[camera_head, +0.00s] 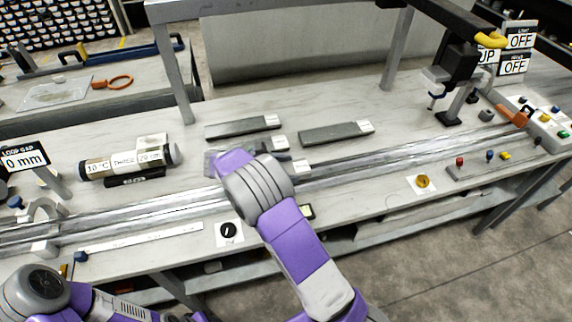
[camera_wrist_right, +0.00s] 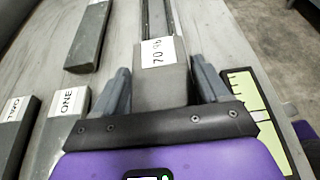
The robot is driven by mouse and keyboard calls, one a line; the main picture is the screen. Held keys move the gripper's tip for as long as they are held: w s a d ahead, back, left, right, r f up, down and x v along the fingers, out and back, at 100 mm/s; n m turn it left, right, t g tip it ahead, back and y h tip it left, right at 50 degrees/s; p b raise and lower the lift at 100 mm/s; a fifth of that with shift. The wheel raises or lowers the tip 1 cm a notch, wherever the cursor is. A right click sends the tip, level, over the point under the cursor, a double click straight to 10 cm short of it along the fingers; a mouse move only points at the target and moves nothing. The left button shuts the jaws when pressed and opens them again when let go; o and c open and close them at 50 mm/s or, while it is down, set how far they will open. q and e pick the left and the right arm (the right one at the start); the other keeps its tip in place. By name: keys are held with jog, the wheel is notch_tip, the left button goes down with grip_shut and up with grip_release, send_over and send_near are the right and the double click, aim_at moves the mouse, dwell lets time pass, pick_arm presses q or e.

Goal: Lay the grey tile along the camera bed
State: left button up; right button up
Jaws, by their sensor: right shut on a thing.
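The held grey tile (camera_wrist_right: 172,88) is a long slab with a white label reading about 70 %, seen in the wrist view. My right gripper (camera_wrist_right: 161,70) is shut on it, one finger on each long side. In the head view my wrist hides most of this tile; its labelled end (camera_head: 300,167) shows past the hand. The tile points along the long silver track (camera_head: 390,152), which I take for the camera bed. It is over the track line; whether it touches cannot be told. My left arm shows at the lower left, its gripper out of view.
Grey tiles labelled ONE (camera_wrist_right: 66,104) and TWO (camera_wrist_right: 14,112) lie behind the track, with another grey tile (camera_head: 335,133) to their right. A labelled core (camera_head: 125,160) lies at the left. A camera post (camera_head: 458,75) stands at the right. A yellow-green scale card (camera_wrist_right: 262,115) lies in front.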

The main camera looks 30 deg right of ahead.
jog(key=shift+f, duration=0.55)
jog(key=shift+f, duration=0.2)
jog(key=o, duration=1.1)
jog(key=shift+r, duration=0.15)
jog(key=shift+r+p, duration=2.15)
jog(key=shift+r, duration=2.25)
